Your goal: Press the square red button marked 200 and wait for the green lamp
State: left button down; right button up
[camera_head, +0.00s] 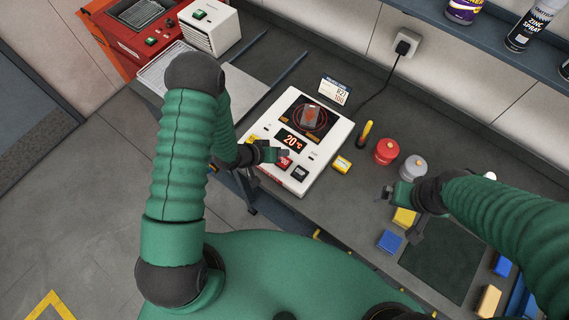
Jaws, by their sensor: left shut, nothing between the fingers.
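A white hotplate unit (329,148) stands on the bench with a dark heating plate and a grey block (312,114) on it. Its display (291,141) reads 20 °C in red. A square red button (285,163) is on its front panel beside a black one (299,173); their markings are too small to read. My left gripper (283,153) is shut and empty, just at the red button's upper edge; I cannot tell whether it touches. No lit green lamp shows on the unit. My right gripper (386,192) hangs over the bench at the right, its opening unclear.
A yellow block (341,164), a yellow-tipped tool (366,132), a red pot (386,151) and a grey pot (413,167) stand right of the unit. Coloured blocks lie near my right gripper. A red machine (140,29) and white box (210,27) are at back left.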

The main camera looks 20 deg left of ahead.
aim_at(284, 162)
pick_arm(q)
notch_tip(284, 162, down, 3)
jog(key=shift+b, duration=0.75)
jog(key=shift+a+f, duration=0.1)
jog(key=shift+f, duration=0.2)
jog(key=shift+a, duration=0.15)
pick_arm(e)
jog(key=f, duration=0.2)
jog(key=shift+w+a+f, duration=0.1)
jog(key=shift+a+f, duration=0.2)
jog(key=shift+f, duration=0.1)
jog(key=shift+d, duration=0.2)
jog(key=shift+a, duration=0.15)
pick_arm(q)
jog(key=shift+f+b, duration=0.3)
jog(key=shift+b, duration=0.1)
pick_arm(e)
jog(key=shift+f, duration=0.25)
